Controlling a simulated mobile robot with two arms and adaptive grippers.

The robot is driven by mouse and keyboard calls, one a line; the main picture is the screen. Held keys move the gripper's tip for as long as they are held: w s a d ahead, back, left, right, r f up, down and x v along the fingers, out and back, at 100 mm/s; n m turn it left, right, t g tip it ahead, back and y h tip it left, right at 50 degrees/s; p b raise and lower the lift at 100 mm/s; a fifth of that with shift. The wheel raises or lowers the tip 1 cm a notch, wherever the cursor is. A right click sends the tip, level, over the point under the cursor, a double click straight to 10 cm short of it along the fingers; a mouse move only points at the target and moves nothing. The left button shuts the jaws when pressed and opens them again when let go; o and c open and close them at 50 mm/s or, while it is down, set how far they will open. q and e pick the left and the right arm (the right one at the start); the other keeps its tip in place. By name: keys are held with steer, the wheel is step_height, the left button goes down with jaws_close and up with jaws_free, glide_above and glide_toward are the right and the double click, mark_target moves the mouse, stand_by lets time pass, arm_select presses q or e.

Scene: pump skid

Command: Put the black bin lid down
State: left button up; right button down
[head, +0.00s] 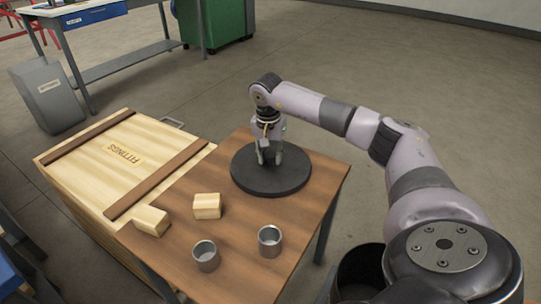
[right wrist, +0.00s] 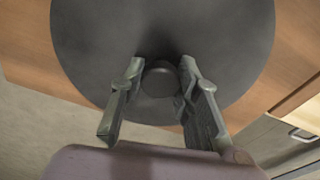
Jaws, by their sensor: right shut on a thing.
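The black bin lid (head: 289,180) is a round dark disc at the far end of the brown wooden table (head: 183,228). It looks flat on or just above the tabletop; I cannot tell if it touches. My right gripper (head: 269,162) points down at its middle and is shut on the lid's knob. In the right wrist view the lid (right wrist: 225,50) fills the upper part, with its round knob between the two fingers of the gripper (right wrist: 160,90). My left gripper is not in view.
Two wooden blocks (head: 207,206) (head: 151,221) and two grey metal cups (head: 270,241) (head: 205,256) stand on the nearer part of the table. A wooden crate marked FITTINGS (head: 95,165) adjoins the table on the left. A grey bin (head: 50,98) stands on the floor behind.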

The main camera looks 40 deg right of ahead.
steer(key=shift+r, duration=0.1)
steer(key=c, duration=1.7)
jaws_free()
steer(key=o, duration=0.5)
